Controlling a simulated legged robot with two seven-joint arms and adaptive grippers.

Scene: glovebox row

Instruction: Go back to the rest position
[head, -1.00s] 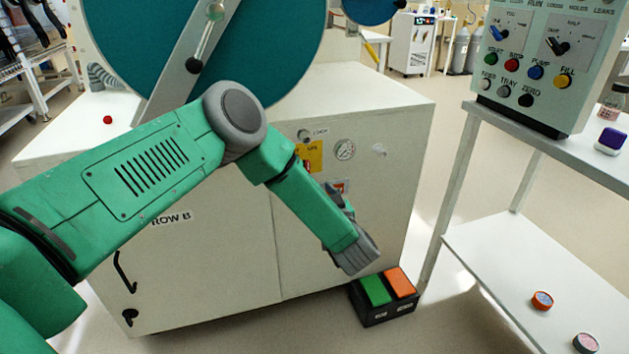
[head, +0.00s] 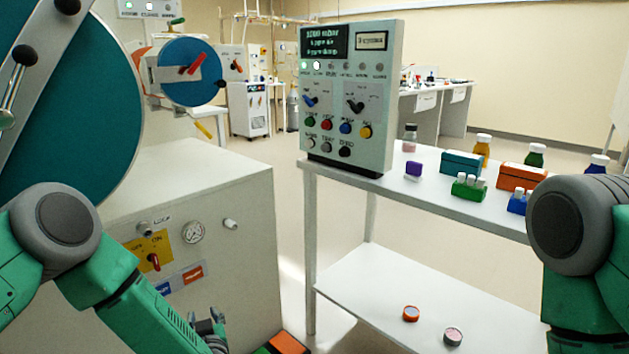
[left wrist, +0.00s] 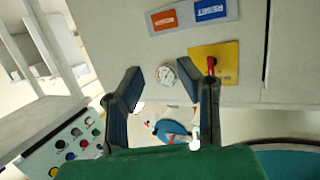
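My left gripper (head: 212,330) is low in the head view, in front of the white cabinet (head: 225,270), with nothing seen in it. In the left wrist view the left gripper (left wrist: 162,100) shows two dark fingers spread wide apart with an empty gap between them. My right arm stands at the right edge of the head view; its gripper is out of the picture.
A control panel box (head: 345,100) stands on a white shelf table (head: 385,185) with bottles and boxes. Two small round tins lie on its lower shelf (head: 385,300). A black pedal box with an orange pedal (head: 287,343) is on the floor. Open floor lies between cabinet and table.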

